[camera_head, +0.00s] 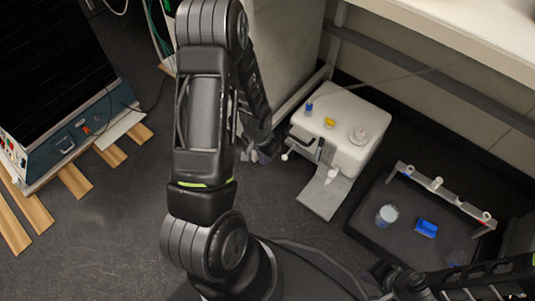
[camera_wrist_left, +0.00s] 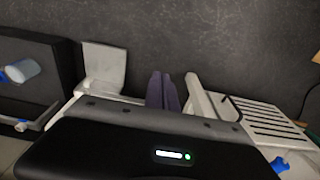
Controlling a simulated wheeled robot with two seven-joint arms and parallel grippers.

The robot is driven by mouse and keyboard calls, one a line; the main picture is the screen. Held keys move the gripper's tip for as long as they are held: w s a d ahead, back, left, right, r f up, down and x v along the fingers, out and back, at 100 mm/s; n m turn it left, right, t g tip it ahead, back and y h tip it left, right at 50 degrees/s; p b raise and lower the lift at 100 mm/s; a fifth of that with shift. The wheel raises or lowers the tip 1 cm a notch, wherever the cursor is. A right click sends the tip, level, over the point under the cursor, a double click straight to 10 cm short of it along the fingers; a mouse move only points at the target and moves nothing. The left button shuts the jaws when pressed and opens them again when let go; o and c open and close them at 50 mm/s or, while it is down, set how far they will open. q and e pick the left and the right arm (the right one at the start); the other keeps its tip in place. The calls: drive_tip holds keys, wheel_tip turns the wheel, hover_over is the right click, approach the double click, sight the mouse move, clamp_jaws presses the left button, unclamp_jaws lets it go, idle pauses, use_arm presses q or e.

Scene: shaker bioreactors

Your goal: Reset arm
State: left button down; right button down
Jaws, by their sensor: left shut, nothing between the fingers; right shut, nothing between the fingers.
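My left arm fills the middle of the head view. Its gripper (camera_head: 264,154) hangs beside the left side of a white bench device and is empty. In the left wrist view the two fingers (camera_wrist_left: 163,91) are pressed together with nothing between them. I cannot tell whether they touch the device. My right arm comes in at the lower right of the head view, and its gripper (camera_head: 385,277) is low beside the front of a dark tray. It looks shut and empty, though its fingertips are hard to make out against the dark background.
The white device (camera_head: 358,112) has blue, yellow and white knobs on top and a pale plate in front. The dark tray (camera_head: 372,226) holds a lidded container (camera_head: 386,215), a blue item (camera_head: 426,228) and a rack (camera_head: 443,193). A cabinet on wooden slats (camera_head: 74,181) stands left. Open floor lies between.

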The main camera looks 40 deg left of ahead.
use_arm(q)
drive_tip(key=shift+w, duration=0.1)
idle(0.5)
